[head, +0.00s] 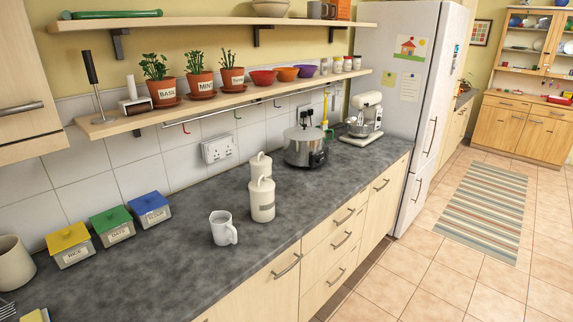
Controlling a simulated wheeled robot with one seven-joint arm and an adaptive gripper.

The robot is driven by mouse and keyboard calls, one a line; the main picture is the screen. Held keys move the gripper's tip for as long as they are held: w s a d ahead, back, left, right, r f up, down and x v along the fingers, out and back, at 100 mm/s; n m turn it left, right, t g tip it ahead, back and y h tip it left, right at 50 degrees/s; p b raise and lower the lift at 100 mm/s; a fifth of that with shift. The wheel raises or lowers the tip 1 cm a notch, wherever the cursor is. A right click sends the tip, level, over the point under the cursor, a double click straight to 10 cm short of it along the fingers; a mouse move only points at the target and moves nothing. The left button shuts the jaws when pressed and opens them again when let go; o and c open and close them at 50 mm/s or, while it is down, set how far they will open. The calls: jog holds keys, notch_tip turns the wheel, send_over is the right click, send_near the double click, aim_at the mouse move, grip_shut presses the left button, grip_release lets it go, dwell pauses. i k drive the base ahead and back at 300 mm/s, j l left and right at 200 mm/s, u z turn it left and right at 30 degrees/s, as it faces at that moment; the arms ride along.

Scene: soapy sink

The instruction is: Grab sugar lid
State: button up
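No label that I can read says sugar, so I cannot tell which lid is the sugar lid. Two cream canisters with knobbed lids stand on the grey worktop: the front canister (262,203) hides part of the rear canister (257,163). Their lids look shut; the front canister's label is too small to read. Further left stand three lidded boxes: the yellow-lidded box (76,256), apparently marked rice, the green-lidded box (117,235), apparently marked oats, and the blue-lidded box (153,217), its label unclear. My gripper is not in view.
A steel cooker (304,147) and a cream mixer (364,117) stand further right. A low shelf (270,91) with plant pots overhangs the worktop's back. The tiled floor (455,277) in front is clear.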

aim_at(260, 185)
jog(key=i+l, duration=0.1)
jog(key=i, duration=0.4)
jog(key=i+u, duration=0.1)
jog(key=i, duration=0.45)
jog(key=i+u, duration=0.25)
jog(key=u, duration=0.25)
jog(key=i+l+u, duration=0.2)
jog(key=u, duration=0.3)
jog(key=i+l+u, duration=0.25)
jog(key=u, duration=0.25)
jog(key=i+l+u, duration=0.2)
jog(key=u, duration=0.15)
jog(key=i+l+u, duration=0.2)
jog(key=u, duration=0.15)
